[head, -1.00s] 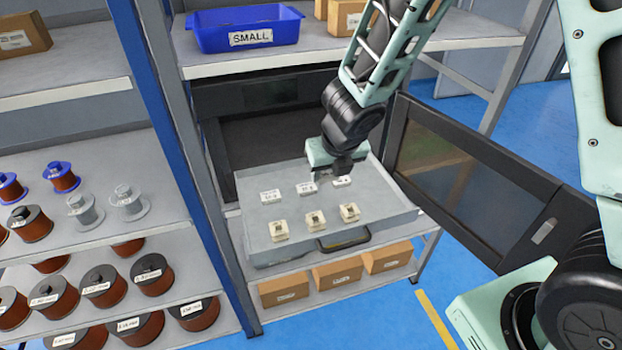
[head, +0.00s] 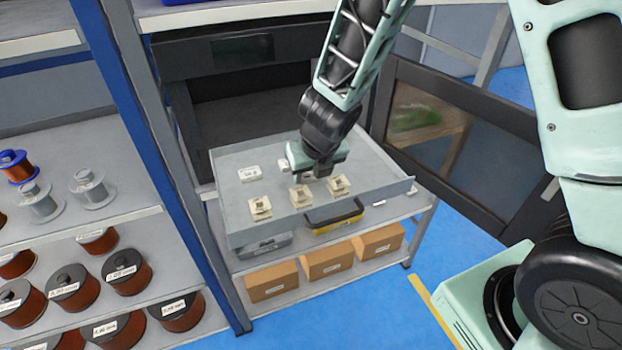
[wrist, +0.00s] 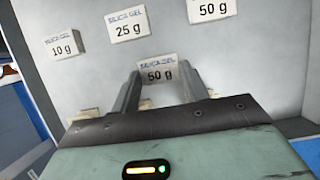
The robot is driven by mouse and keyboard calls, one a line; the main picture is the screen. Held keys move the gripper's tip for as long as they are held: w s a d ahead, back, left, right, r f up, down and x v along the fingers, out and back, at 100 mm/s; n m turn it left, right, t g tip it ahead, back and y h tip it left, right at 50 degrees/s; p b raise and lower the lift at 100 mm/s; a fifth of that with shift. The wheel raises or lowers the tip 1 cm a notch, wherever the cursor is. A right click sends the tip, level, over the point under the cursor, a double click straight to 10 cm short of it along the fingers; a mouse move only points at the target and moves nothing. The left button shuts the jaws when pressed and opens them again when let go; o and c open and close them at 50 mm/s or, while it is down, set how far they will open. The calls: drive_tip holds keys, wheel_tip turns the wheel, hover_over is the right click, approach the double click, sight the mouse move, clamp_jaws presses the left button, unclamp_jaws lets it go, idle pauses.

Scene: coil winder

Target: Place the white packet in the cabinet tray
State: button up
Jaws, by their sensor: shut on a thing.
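A white packet marked 50 g (wrist: 162,76) sits between my gripper's fingers in the wrist view. My gripper (wrist: 160,85) is shut on it. I cannot tell whether the packet touches the tray floor. Other white packets lie towards the back of the tray: 10 g (wrist: 63,45), 25 g (wrist: 128,25) and another 50 g (wrist: 210,9). The tray is pulled out of the dark cabinet (head: 260,112).
Cream blocks (head: 260,208) stand in a row along the tray's front, close to my gripper. The cabinet door (head: 445,140) is open at the right. Cardboard boxes (head: 272,282) lie on the shelf below. Wire spools (head: 72,287) fill the left shelves.

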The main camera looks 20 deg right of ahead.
drive_tip(key=shift+f, duration=0.1)
drive_tip(key=o, duration=1)
